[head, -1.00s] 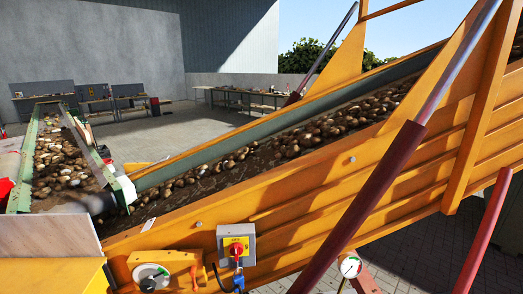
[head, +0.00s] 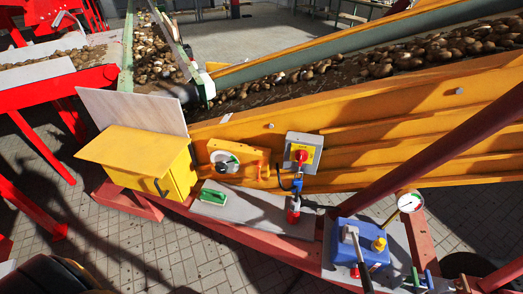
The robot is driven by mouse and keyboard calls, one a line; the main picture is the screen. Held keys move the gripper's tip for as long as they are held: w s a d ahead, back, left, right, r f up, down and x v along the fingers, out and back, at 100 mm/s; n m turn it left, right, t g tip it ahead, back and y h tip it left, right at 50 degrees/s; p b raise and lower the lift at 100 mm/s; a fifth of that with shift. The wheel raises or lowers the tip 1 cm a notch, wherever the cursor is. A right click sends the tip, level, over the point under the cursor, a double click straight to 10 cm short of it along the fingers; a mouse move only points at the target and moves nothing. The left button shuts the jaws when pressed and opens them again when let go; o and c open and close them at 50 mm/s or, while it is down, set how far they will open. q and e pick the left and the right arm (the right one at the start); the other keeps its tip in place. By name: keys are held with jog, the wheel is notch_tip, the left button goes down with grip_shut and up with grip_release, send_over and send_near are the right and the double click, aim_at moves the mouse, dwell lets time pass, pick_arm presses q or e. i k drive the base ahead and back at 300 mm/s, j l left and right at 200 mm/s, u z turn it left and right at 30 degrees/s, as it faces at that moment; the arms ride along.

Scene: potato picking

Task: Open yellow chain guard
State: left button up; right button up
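A yellow box-shaped cover (head: 150,160), which looks like the chain guard, stands left of centre in the head view. Its flat top panel is down over the box, and a small dark handle shows on its front face. It sits on a red frame beam beside the lower end of the orange conveyor. A pale upright board (head: 132,108) stands right behind it. Neither of my grippers is in view.
A red-knob switch box (head: 302,152) and a round dial (head: 224,162) are on the conveyor's orange side. Paved floor (head: 110,240) lies in front.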

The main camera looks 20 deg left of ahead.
aim_at(166, 187)
jog(key=u, duration=1.95)
